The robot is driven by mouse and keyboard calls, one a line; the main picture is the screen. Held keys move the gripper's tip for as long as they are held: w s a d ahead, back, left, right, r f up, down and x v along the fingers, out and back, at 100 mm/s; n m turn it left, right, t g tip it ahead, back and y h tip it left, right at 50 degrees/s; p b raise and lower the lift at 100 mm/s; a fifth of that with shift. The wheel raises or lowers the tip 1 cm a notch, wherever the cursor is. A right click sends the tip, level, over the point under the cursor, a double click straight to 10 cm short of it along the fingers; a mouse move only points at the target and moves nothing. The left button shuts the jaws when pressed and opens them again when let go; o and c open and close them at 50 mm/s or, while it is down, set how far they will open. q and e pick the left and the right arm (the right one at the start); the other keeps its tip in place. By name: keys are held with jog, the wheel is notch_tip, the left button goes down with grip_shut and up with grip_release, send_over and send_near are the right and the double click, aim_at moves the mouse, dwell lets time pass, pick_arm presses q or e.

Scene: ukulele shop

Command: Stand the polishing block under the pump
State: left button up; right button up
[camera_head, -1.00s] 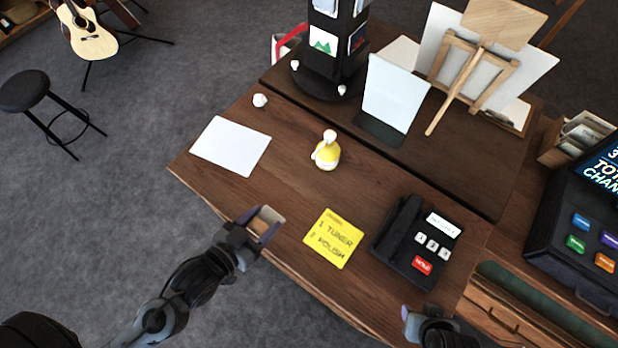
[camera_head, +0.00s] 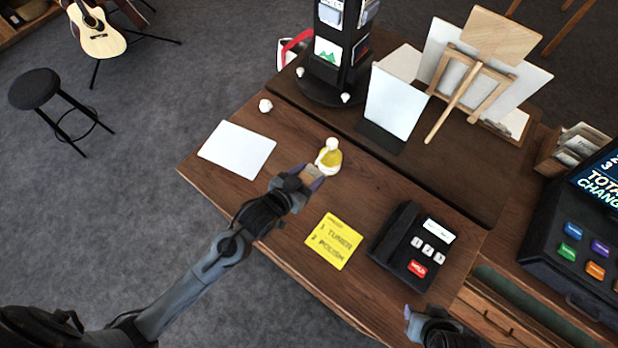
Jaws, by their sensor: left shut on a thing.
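The pump (camera_head: 329,159) is a small yellow bottle with a white top, upright on the wooden counter. My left gripper (camera_head: 312,180) is shut on the polishing block (camera_head: 308,173), a small tan piece that is mostly hidden by the fingers. It holds the block just in front of the pump, on its lower-left side. I cannot tell whether the block touches the counter or the pump. My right gripper (camera_head: 411,318) is low at the counter's front edge, only partly visible, and its fingers are not clear.
A white sheet (camera_head: 237,150) lies left of the pump, with a small white object (camera_head: 265,105) behind it. A yellow note (camera_head: 333,241) and a dark card terminal (camera_head: 412,247) are in front. A black display stand (camera_head: 338,75) and a white panel (camera_head: 394,101) stand behind.

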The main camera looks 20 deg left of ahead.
aim_at(309, 181)
pick_arm(q)
jog(key=shift+w+d+f, duration=0.1)
jog(key=shift+w+f, duration=0.15)
pick_arm(e)
jog(key=shift+r, duration=0.2)
pick_arm(q)
notch_tip(309, 181, down, 3)
jog(key=shift+r+p, duration=0.1)
jog(key=shift+p, duration=0.35)
pick_arm(e)
jog(key=shift+a+r, duration=0.1)
jog(key=shift+r, duration=0.2)
pick_arm(q)
jog(key=shift+f, duration=0.45)
pick_arm(e)
jog(key=shift+f, duration=0.1)
pick_arm(q)
jog(key=shift+f, duration=0.25)
pick_arm(e)
jog(key=shift+f, duration=0.1)
pick_arm(q)
jog(key=o, duration=1.1)
